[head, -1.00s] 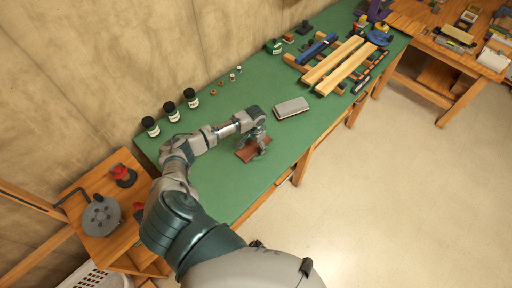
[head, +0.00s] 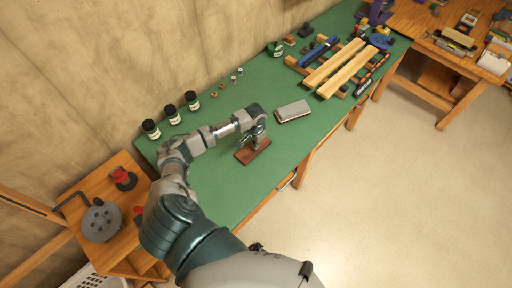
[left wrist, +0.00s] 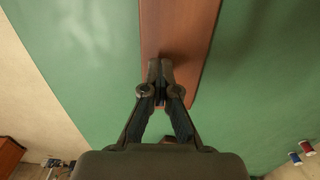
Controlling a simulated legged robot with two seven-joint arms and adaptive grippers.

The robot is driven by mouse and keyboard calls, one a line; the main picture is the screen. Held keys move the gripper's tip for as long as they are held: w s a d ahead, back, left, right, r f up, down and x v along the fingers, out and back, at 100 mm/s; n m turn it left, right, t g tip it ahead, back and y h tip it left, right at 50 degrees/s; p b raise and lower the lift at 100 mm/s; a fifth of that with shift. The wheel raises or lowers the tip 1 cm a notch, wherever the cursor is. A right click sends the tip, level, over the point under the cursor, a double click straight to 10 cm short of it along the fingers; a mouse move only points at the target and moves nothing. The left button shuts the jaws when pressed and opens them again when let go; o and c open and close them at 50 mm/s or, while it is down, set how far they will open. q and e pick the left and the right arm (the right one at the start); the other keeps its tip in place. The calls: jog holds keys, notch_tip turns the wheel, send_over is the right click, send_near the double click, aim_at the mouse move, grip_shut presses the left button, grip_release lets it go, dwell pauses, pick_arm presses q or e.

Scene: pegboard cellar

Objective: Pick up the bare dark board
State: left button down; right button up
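The bare dark board (head: 243,156) is a flat reddish-brown strip lying on the green bench top. It also shows large in the left wrist view (left wrist: 180,25), running from the top edge down past my fingertips. My left gripper (head: 259,143) is over the board, partly covering it in the head view. In the left wrist view its two fingertips (left wrist: 160,68) are almost together over the middle of the board's width, not around its sides. I see nothing between them; whether they touch the board is unclear. My right gripper is in neither view.
A grey block on a dark base (head: 293,111) lies just right of my gripper. Dark-lidded jars (head: 151,129) and small spools (head: 239,71) stand along the wall side. Pale planks (head: 347,71) lie farther along the bench (head: 222,190). Green surface is clear around the board.

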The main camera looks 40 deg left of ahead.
pick_arm(q)
jog(key=d, duration=0.2)
jog(key=d+r, duration=0.1)
jog(key=d, duration=0.4)
jog(key=shift+s+d+r, duration=0.25)
jog(key=shift+s+d, duration=0.05)
jog(key=shift+d, duration=0.05)
jog(key=d, duration=0.5)
jog(key=d+r, duration=0.1)
jog(key=d, duration=0.1)
jog(key=shift+s+d, duration=0.25)
jog(key=shift+d, duration=0.35)
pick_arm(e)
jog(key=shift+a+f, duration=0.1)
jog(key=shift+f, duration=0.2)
